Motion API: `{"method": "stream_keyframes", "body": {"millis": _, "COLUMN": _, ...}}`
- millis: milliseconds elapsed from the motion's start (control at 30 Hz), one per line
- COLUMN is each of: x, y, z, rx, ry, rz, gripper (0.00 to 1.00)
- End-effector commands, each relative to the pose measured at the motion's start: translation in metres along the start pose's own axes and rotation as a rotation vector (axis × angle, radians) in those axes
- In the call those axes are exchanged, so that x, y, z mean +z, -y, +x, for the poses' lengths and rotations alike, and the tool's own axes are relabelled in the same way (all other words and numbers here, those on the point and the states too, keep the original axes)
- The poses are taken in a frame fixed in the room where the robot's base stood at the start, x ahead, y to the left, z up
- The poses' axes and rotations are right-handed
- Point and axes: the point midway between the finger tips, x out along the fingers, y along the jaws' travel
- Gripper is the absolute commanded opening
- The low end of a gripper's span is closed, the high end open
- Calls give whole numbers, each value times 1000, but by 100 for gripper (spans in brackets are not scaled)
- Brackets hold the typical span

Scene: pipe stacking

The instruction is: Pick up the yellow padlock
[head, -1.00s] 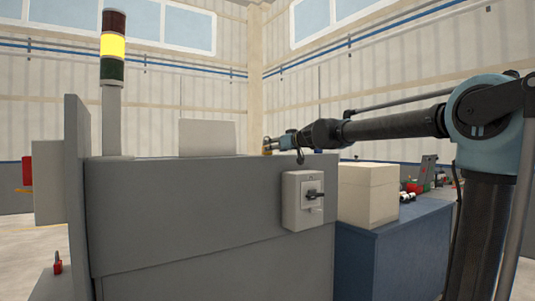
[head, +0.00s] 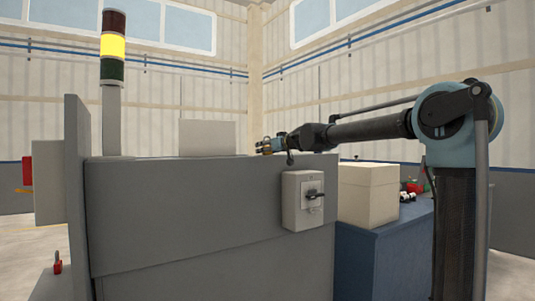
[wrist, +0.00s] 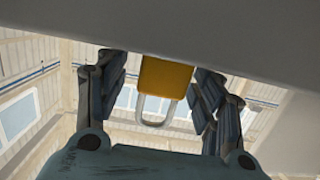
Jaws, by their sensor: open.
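The yellow padlock (wrist: 165,78) shows in the wrist view, with its metal shackle toward my gripper's palm. My gripper (wrist: 158,82) is open, with one finger on each side of the padlock. A gap shows on the left, while the right finger is close to the padlock's edge; I cannot tell if it touches. In the head view my gripper (head: 270,146) is at the top edge of the grey machine cabinet (head: 200,215). Yellow specks show at its fingers there, too small to make out.
A grey surface (wrist: 240,35) crosses the top of the wrist view, close to the padlock. In the head view, a switch box (head: 303,200) is on the cabinet. A pale box (head: 368,195) stands on a blue bench (head: 385,250). A small red padlock-like item (head: 57,266) is at lower left.

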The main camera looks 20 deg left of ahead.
Motion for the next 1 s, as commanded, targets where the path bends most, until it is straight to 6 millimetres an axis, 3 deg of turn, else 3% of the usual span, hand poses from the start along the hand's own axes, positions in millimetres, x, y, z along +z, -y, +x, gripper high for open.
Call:
{"method": "stream_keyframes", "body": {"millis": 67, "x": 0, "y": 0, "z": 0, "rx": 0, "ry": 0, "rz": 0, "gripper": 59}}
{"method": "stream_keyframes", "body": {"millis": 200, "x": 0, "y": 0, "z": 0, "rx": 0, "ry": 0, "rz": 0, "gripper": 28}}
{"method": "stream_keyframes", "body": {"millis": 300, "x": 0, "y": 0, "z": 0, "rx": 0, "ry": 0, "rz": 0, "gripper": 12}}
{"method": "stream_keyframes", "body": {"millis": 667, "x": -4, "y": 0, "z": -1, "rx": 0, "ry": 0, "rz": 0, "gripper": 11}}
{"method": "stream_keyframes", "body": {"millis": 1000, "x": -57, "y": 0, "z": -9, "rx": 0, "ry": 0, "rz": 0, "gripper": 11}}
